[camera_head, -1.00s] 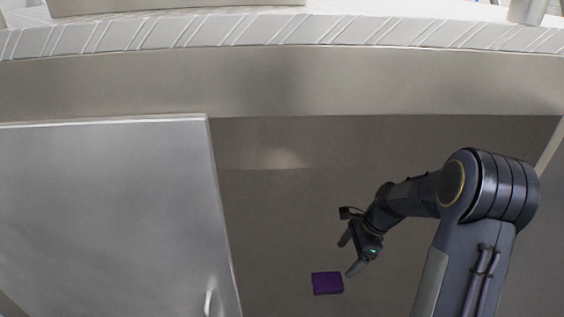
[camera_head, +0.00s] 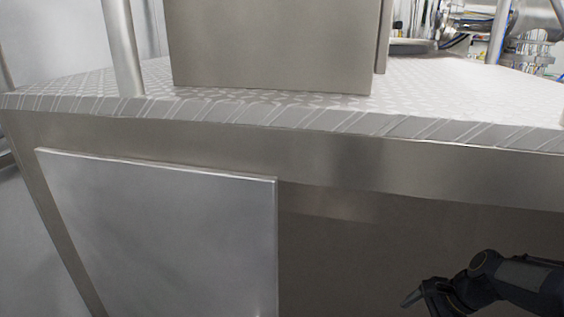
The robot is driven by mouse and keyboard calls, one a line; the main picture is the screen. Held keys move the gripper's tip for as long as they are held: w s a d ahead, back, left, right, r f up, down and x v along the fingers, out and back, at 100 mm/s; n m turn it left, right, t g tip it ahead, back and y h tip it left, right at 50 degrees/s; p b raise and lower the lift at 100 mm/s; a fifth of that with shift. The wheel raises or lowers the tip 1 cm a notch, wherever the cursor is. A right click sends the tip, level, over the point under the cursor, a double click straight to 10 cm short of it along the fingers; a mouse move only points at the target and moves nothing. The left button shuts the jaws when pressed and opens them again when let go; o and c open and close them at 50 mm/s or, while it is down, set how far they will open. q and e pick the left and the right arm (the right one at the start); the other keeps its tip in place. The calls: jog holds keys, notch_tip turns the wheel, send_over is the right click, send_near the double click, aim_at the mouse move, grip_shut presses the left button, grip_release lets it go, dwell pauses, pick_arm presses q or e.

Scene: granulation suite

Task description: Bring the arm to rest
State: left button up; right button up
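My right arm comes in at the lower right corner, dark grey, in front of the steel panel. My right gripper (camera_head: 418,302) is at the bottom edge, partly cut off. One finger points left and down; the other is not clear, so its opening cannot be told. No object shows in it. My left arm and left gripper are not in view.
A metal cabinet or platform has a patterned tread top (camera_head: 470,95) with a raised edge. A lighter grey door or panel (camera_head: 160,230) is on its front left. A steel box (camera_head: 270,45) and a post (camera_head: 122,50) stand on top. Pipework (camera_head: 535,25) is at the back right.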

pick_arm(q)
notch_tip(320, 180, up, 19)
jog(key=p, duration=1.7)
pick_arm(e)
jog(key=s+a+r+n+t, duration=0.1)
jog(key=s+a+r+n, duration=0.2)
jog(key=r, duration=0.6)
jog(key=s+a+r+n+t, duration=0.1)
jog(key=s+a+r+n, duration=0.2)
jog(key=s+r+n, duration=0.4)
jog(key=s+a+r+n+t+h, duration=0.1)
jog(key=s+a+r+n, duration=0.2)
jog(key=r, duration=0.8)
jog(key=s+n, duration=0.2)
jog(key=s, duration=0.2)
jog(key=shift+s, duration=0.4)
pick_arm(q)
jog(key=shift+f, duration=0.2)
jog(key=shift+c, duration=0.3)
pick_arm(e)
jog(key=shift+f, duration=0.15)
jog(key=shift+c, duration=0.3)
